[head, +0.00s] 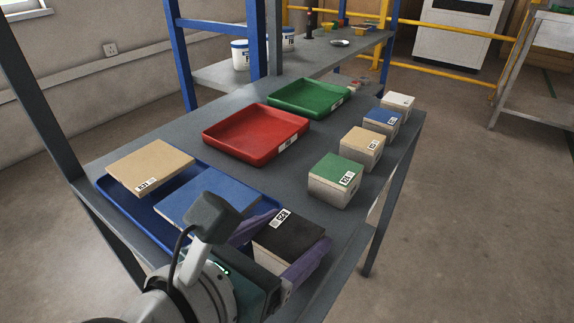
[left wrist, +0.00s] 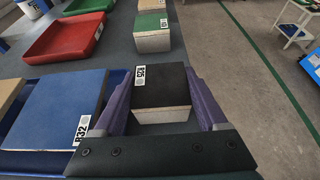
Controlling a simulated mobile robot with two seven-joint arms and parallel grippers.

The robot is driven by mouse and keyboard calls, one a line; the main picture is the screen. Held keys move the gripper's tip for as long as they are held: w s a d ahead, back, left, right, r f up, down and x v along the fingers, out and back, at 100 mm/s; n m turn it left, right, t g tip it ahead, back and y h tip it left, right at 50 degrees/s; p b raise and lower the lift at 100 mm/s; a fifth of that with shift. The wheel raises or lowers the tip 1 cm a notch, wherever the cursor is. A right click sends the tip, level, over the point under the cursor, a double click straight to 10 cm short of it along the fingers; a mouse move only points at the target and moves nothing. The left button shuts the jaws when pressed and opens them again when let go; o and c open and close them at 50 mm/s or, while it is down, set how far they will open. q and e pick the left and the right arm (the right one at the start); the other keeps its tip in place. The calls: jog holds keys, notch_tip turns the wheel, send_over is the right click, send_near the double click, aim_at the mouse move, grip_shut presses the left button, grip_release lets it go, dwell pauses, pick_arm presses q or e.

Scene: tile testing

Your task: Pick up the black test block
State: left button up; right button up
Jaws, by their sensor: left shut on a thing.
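The black test block (head: 290,238) has a black top, pale sides and a white label at its far edge. It is near the front right of the grey table. In the left wrist view the black test block (left wrist: 160,88) sits between the two purple fingers. My left gripper (head: 268,244) is shut on it, with one finger along each side. The left gripper also fills the lower part of the left wrist view (left wrist: 162,100). I cannot tell whether the block touches the table. My right gripper is not in view.
A green-topped block (head: 336,172), tan block (head: 362,146), blue block (head: 382,121) and white block (head: 398,103) line the table's right side. A blue tray (head: 131,209) holds tan and blue tiles. Red tray (head: 240,154) and green tray (head: 336,112) are empty.

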pick_arm(q)
grip_shut()
dwell(0.3)
